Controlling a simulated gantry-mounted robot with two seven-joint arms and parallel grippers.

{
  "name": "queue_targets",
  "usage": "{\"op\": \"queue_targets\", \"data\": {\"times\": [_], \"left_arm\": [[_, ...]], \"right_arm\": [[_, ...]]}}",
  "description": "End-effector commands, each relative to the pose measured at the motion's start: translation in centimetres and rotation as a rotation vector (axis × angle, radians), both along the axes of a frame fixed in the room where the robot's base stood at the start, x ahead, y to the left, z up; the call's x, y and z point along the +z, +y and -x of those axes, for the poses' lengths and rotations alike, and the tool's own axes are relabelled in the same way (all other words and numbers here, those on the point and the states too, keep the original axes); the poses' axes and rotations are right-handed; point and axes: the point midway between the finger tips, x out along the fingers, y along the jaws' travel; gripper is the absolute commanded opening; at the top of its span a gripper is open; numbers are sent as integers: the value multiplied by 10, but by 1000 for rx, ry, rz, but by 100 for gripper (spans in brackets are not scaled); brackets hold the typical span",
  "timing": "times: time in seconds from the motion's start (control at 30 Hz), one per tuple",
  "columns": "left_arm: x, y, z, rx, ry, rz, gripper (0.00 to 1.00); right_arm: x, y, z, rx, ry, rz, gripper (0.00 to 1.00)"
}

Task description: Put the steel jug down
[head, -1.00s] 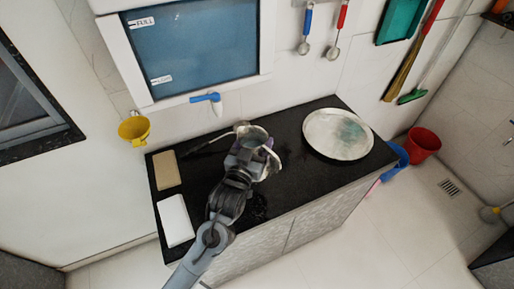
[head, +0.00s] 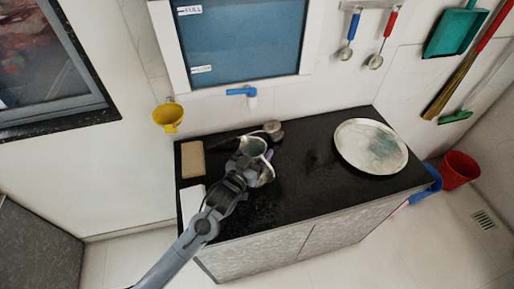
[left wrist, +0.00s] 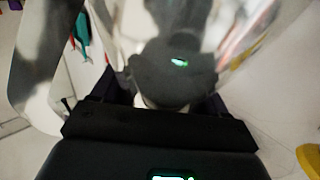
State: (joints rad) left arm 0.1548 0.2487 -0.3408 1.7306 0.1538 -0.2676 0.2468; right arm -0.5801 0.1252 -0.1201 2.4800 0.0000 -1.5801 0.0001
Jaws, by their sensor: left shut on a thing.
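The steel jug (head: 254,147) is a shiny metal vessel with a pale curved handle, over the left part of the black counter. My left gripper (head: 241,166) is shut on it at its near side. The gripper and wrist hide part of the jug. I cannot tell whether its base touches the counter. In the left wrist view the jug's blurred, reflective wall (left wrist: 215,25) fills the top, close in front of the dark gripper (left wrist: 165,100). My right gripper is in neither view.
On the black counter (head: 305,195), a small metal pot (head: 273,129) stands behind the jug. A large round steel plate (head: 370,147) lies at right. A tan board (head: 192,160) and white slab (head: 192,200) lie at left. The counter's middle is clear. A blue tap (head: 241,92) is above.

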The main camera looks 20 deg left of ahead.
Motion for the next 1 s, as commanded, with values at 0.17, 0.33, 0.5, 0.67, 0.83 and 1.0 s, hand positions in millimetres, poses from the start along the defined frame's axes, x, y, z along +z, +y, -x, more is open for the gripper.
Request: {"op": "queue_targets", "data": {"times": [0.17,0.33,0.5,0.67,0.83,1.0], "left_arm": [[-3,0,0,0,-3,0,7],[-4,0,0,0,-3,0,7],[-4,0,0,0,-3,0,7],[-8,0,0,0,-2,0,7],[-8,0,0,0,0,0,97],[-8,0,0,0,0,0,99]], "right_arm": [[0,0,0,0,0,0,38],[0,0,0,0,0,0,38],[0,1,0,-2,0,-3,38],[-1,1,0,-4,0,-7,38],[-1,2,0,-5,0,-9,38],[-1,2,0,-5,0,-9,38]]}}
